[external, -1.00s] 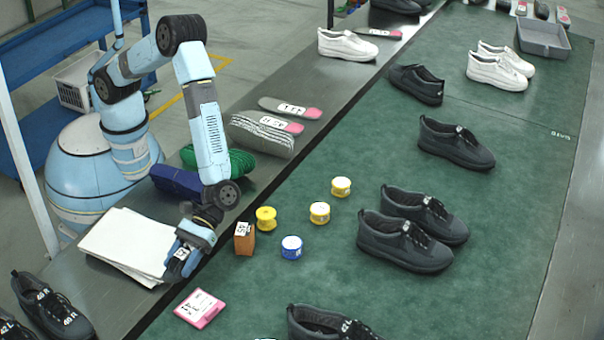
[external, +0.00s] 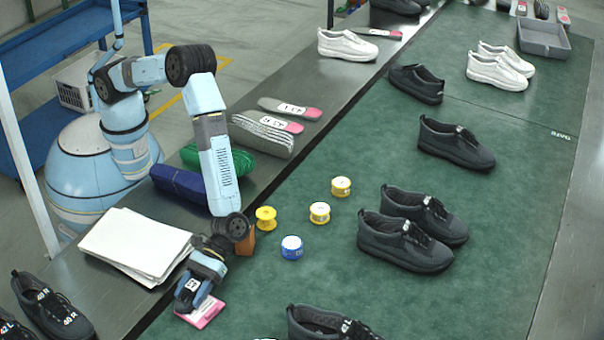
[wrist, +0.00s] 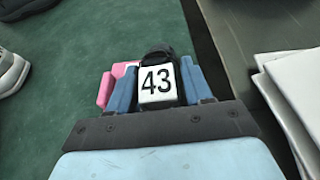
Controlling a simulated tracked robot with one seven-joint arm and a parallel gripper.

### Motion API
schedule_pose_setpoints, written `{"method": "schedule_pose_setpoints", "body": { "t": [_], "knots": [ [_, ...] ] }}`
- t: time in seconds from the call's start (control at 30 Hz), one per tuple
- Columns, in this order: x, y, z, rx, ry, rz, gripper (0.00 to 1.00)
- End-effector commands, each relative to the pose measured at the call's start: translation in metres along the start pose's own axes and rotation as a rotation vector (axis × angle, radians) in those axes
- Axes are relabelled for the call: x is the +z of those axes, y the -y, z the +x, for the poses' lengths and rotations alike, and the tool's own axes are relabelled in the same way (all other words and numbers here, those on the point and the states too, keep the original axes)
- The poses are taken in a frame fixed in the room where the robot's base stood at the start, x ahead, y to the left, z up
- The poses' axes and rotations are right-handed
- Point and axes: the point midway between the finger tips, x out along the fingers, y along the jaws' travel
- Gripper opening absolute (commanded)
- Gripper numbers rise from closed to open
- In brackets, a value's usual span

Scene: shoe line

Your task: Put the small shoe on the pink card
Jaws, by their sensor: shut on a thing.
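The small shoe (wrist: 158,52) is dark with a white tag reading 43, and it is held between the blue fingers of my gripper (wrist: 158,88). In the external view my gripper (external: 188,300) points down over the left part of the pink card (external: 209,312), with the tag showing between its fingers. The card lies on the green mat and is partly hidden by my gripper. In the wrist view a pink edge of the card (wrist: 106,90) shows to the left of the fingers. I cannot tell whether the shoe touches the card.
A white paper stack (external: 135,243) lies on the grey ledge to the left. An orange block (external: 247,243), partly hidden by my wrist, stands close by with a blue-and-white spool (external: 292,247) and yellow spools (external: 266,217). Large dark shoes (external: 405,243) stand to the right.

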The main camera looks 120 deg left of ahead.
Motion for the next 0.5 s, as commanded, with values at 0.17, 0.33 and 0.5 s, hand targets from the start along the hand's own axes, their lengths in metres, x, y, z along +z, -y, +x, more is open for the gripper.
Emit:
{"method": "schedule_pose_setpoints", "body": {
  "t": [0.17, 0.33, 0.5],
  "knots": [
    [-0.0007, 0.0001, 0.0001, 0.0, 0.0, 0.0, 0.54],
    [-0.0005, 0.0001, 0.0001, 0.0, 0.0, 0.0, 0.7],
    [-0.0004, 0.0001, 0.0, 0.0, 0.0, 0.0, 0.75]
  ]
}}
